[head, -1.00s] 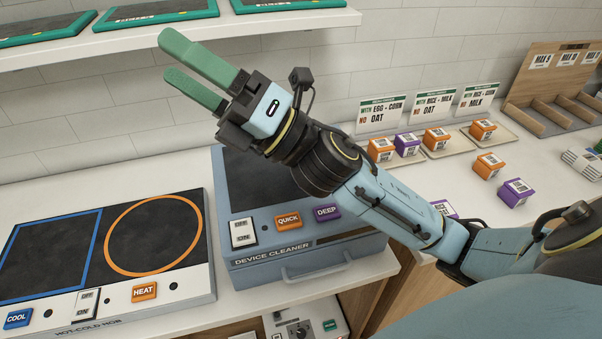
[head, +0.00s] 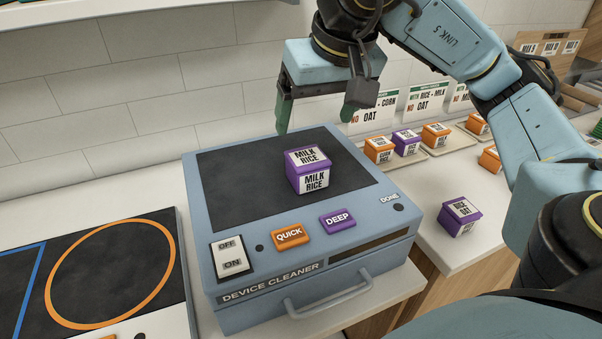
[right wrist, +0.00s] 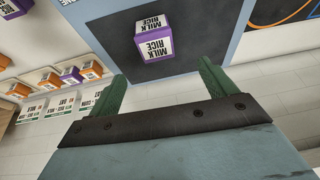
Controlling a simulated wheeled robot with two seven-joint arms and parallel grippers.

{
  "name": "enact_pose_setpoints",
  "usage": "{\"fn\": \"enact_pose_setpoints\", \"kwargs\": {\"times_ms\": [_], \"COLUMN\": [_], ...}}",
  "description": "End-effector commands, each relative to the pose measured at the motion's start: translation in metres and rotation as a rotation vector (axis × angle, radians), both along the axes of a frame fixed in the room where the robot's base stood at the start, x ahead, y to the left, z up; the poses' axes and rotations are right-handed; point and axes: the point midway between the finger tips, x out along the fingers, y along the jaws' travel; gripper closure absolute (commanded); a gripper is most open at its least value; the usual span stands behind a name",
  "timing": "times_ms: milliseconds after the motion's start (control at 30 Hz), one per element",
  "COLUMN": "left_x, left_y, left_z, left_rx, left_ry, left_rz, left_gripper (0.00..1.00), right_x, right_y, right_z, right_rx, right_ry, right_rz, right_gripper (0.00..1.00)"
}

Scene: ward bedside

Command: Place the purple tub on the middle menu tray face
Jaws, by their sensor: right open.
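A purple tub (head: 308,171) labelled MILK RICE sits upright on the dark pad of the device cleaner (head: 205,200). It also shows in the right wrist view (right wrist: 154,42). My right gripper (head: 313,122) is open and empty, above and behind the tub, pointing down; its fingers (right wrist: 162,70) are apart from the tub. The middle menu tray (head: 456,147) stands on the right counter before a card reading WITH RICE - MILK, NO OAT (head: 428,100). An orange tub (head: 435,135) is on it. My arm hides part of that area. My left gripper is not in view.
Another purple tub (head: 459,216), labelled RICE OAT, stands on the counter right of the cleaner. The left tray (head: 408,160) holds an orange and a purple tub. A hot-cold hob (head: 180,290) is at left. A shelf (head: 130,25) runs above.

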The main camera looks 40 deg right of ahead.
Motion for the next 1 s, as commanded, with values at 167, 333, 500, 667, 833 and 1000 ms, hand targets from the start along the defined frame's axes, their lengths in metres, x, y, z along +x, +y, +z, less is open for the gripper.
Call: {"fn": "enact_pose_setpoints", "kwargs": {"times_ms": [167, 333, 500, 667, 833, 1000], "left_x": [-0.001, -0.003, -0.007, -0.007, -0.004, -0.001], "left_y": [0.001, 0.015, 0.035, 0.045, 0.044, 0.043], "left_z": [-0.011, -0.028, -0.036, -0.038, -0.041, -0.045], "left_rx": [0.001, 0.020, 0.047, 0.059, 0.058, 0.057], "left_ry": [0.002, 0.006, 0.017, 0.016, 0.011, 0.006], "left_rz": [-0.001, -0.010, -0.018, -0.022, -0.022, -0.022], "left_gripper": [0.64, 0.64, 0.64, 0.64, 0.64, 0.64], "right_x": [0.003, 0.014, 0.024, 0.028, 0.032, 0.040], "right_y": [-0.011, -0.013, -0.016, -0.017, -0.016, -0.016], "right_z": [-0.012, -0.042, -0.065, -0.074, -0.092, -0.116], "right_rx": [-0.040, -0.037, -0.037, -0.036, -0.037, -0.036], "right_ry": [-0.002, 0.000, -0.001, -0.004, -0.001, -0.001], "right_rz": [-0.012, -0.011, -0.012, -0.012, -0.011, -0.013], "right_gripper": [0.16, 0.16, 0.16, 0.16, 0.16, 0.16]}}
